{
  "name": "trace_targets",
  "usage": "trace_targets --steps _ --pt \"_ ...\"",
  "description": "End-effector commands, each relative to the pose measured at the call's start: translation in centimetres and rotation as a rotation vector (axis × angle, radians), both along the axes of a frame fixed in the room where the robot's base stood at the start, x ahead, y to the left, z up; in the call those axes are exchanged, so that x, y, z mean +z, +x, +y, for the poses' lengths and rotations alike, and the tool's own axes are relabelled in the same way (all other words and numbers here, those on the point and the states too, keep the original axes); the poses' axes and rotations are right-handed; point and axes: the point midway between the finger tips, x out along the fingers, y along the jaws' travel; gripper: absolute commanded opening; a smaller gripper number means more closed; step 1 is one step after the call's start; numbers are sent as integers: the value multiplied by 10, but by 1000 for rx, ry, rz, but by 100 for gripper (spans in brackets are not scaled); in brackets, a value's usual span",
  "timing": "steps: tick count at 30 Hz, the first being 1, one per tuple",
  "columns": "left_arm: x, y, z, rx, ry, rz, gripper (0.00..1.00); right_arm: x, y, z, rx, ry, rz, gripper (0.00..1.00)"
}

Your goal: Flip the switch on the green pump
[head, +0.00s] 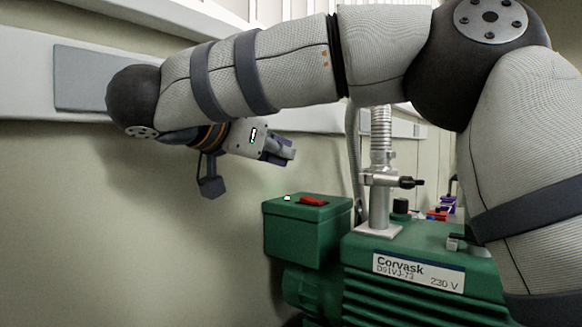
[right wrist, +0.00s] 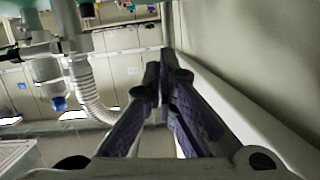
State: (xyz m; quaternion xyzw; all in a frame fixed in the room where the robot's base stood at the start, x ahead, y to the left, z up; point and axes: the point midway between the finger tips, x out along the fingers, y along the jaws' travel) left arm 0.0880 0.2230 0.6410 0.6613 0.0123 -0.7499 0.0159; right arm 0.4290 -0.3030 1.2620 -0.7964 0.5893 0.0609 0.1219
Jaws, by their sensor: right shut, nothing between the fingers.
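The green pump (head: 420,250) stands at the lower right of the head view, with a "Corvask" label on its front. A green box (head: 300,235) at its left carries a red switch (head: 312,201) on top, and a small lit white spot (head: 287,198) shows beside the switch. My right gripper (head: 290,153) is above and slightly left of the switch, apart from it, pointing right. In the right wrist view its fingers (right wrist: 160,85) are together and empty. The switch is not visible in that view. My left gripper is not in view.
A metal pipe fitting with a clamp (head: 380,180) rises from the pump, right of the switch. A corrugated hose (right wrist: 90,95) hangs at left in the wrist view. A wall (head: 130,230) runs close behind and left. My right arm crosses the top and hides part of the pump.

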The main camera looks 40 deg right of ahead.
Motion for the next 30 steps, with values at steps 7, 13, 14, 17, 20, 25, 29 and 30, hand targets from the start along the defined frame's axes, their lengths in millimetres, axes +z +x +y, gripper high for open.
trace_targets --steps 7,13,14,17,20,25,29,30 --pt "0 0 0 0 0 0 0 -14 16 -51 -3 3 2 0" --pt "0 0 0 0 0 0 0 -33 27 -77 2 -1 7 0" --pt "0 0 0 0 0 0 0 -38 27 -76 1 -2 6 0" --pt "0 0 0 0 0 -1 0 -50 28 -76 1 -2 2 0" --pt "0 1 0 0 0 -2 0 -57 29 -76 0 -1 1 0" --pt "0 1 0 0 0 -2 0 -60 29 -75 0 -1 0 0" --pt "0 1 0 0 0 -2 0 -60 29 -75 0 -1 0 0" --pt "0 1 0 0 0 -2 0 -60 29 -75 0 -1 0 0"
